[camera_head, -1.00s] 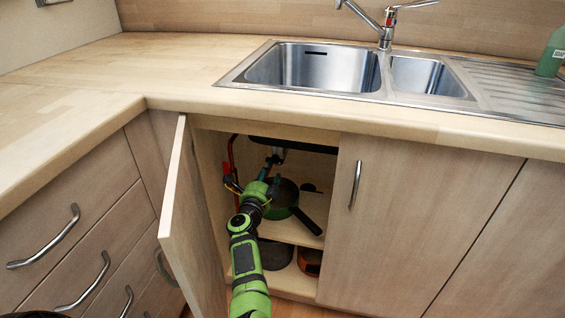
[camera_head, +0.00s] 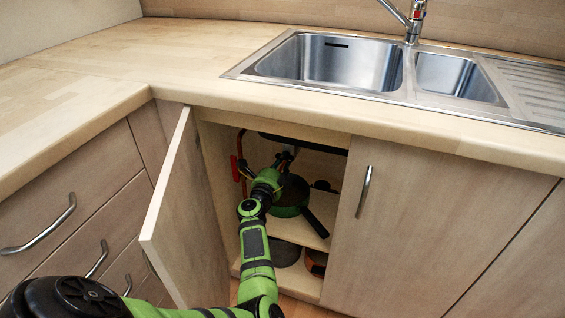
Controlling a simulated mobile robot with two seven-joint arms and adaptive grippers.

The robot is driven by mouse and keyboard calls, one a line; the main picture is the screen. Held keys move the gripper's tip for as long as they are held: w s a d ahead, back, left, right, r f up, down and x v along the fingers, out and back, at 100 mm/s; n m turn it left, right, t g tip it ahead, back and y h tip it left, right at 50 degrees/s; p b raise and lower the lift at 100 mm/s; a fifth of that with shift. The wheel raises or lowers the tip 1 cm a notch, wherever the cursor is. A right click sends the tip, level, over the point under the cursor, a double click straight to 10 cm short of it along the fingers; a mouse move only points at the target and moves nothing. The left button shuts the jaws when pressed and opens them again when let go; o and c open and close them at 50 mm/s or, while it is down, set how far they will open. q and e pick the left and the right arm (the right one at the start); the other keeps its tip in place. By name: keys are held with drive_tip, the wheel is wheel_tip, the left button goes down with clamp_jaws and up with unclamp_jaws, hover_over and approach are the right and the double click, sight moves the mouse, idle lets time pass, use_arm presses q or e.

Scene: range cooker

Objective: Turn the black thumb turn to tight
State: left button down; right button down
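My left arm reaches through the open cabinet door into the cupboard under the sink. My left gripper (camera_head: 284,158) is up near the pipework below the sink. It is small, dark and partly hidden by my own green wrist, so its fingers cannot be told as open or shut. I cannot make out the black thumb turn; the gripper and wrist cover the fittings there. A red pipe (camera_head: 239,148) runs down the cupboard's left side, with a red part (camera_head: 235,168) beside it. My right gripper is not in view.
The open door (camera_head: 180,215) stands left of my arm. A green pot (camera_head: 289,196) with a dark handle (camera_head: 317,224) sits on the shelf (camera_head: 296,232), close right of my wrist. The right door (camera_head: 395,220) is closed. The worktop (camera_head: 200,60) and sink (camera_head: 325,62) are above.

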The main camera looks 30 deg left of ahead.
use_arm(q)
drive_tip(key=shift+m, duration=0.3)
drive_tip(key=shift+a+r+m+b, duration=0.1)
drive_tip(key=shift+r+m+b, duration=0.05)
drive_tip(key=shift+m, duration=3.7)
drive_tip(key=shift+a+r+m+b, duration=0.1)
drive_tip(key=shift+r+m, duration=0.1)
drive_tip(key=shift+m, duration=3.6)
drive_tip(key=shift+r+m+b, duration=0.15)
drive_tip(key=shift+m, duration=3.7)
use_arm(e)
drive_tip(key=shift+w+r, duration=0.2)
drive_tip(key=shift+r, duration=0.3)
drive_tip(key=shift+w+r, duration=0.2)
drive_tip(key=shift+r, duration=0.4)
use_arm(q)
drive_tip(key=shift+m, duration=0.3)
